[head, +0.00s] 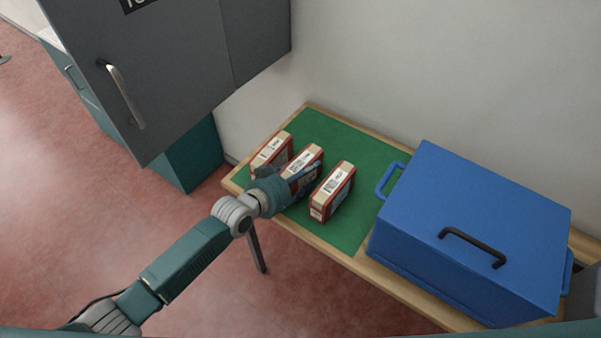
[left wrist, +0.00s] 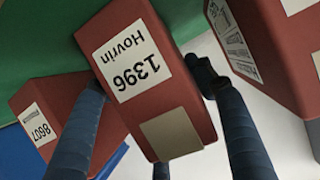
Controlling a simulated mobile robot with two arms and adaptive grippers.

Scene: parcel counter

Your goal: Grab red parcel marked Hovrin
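The red parcel marked Hovrin, with 1396 on its white label (left wrist: 132,62), is the middle of three parcels; in the head view the middle parcel (head: 306,156) stands on the green mat (head: 345,134). My left gripper (head: 303,177) is at this parcel and partly covers it. In the left wrist view my left gripper (left wrist: 148,82) has one finger on each side of the Hovrin parcel, very near its sides. I cannot tell whether the fingers press on it. My right gripper is not in view.
A red parcel marked 8607 (left wrist: 42,128) stands close on one side, at right in the head view (head: 332,192). Another parcel (head: 271,152) stands on the other side. A blue box (head: 480,215) fills the table's right; a grey cabinet (head: 180,60) hangs upper left.

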